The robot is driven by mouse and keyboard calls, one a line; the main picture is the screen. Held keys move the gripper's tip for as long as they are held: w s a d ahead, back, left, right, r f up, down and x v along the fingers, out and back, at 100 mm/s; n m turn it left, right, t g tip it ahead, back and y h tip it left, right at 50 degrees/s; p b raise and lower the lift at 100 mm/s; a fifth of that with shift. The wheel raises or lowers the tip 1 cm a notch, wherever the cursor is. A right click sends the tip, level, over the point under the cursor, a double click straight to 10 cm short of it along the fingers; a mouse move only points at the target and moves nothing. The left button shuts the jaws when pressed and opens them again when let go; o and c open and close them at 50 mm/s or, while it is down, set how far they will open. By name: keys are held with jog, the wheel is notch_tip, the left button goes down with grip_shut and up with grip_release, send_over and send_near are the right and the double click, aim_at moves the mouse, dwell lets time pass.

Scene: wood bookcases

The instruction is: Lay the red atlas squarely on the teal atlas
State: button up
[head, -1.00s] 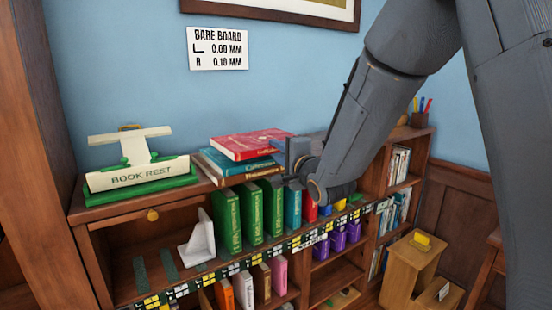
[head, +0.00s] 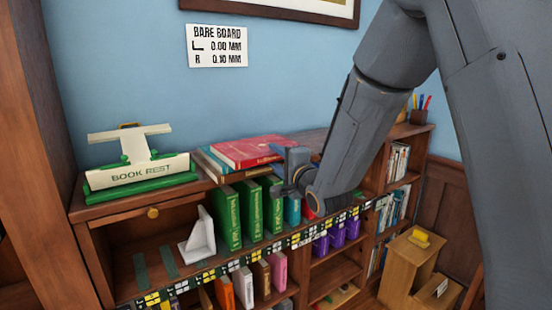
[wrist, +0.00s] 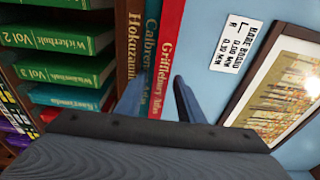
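The red atlas (head: 250,151) lies flat on top of the teal atlas (head: 216,162) on the bookcase top. In the wrist view the spines of the red atlas (wrist: 170,40) and teal atlas (wrist: 150,45) run side by side. My gripper (head: 283,172) is at the right front end of the stack. Its fingers (wrist: 160,88) stand apart, one on each side of the red spine in the wrist picture. Whether they touch it is hard to tell.
A tan-spined book (wrist: 133,40) lies under the teal atlas. A book rest (head: 140,172) stands to the left on the bookcase top. Green books (head: 250,208) stand on the shelf below my gripper. A pen cup (head: 420,117) is at the far right.

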jog(key=shift+r, duration=0.2)
jog(key=b+v, duration=0.3)
jog(key=v, duration=0.9)
jog(key=s+d+f+n+g+h, duration=0.3)
jog(key=d+f+g, duration=0.15)
jog(key=f, duration=0.35)
jog(key=s+d+f+n+g+h, duration=0.2)
jog(key=d+f+n+g+h, duration=0.15)
jog(key=d+f, duration=0.35)
jog(key=s+d+f+n+g, duration=0.1)
jog(key=s+f+n+g, duration=0.2)
jog(key=s, duration=0.5)
jog(key=s+d+f+n+g+h, duration=0.1)
jog(key=s+d+f+n+g, duration=0.1)
jog(key=s, duration=0.7)
notch_tip(320, 180, down, 3)
jog(key=shift+d+r+n+g, duration=0.1)
jog(key=shift+d+n+g, duration=0.1)
jog(key=shift+n+g, duration=0.75)
jog(key=shift+m+g, duration=0.25)
jog(key=shift+m, duration=0.05)
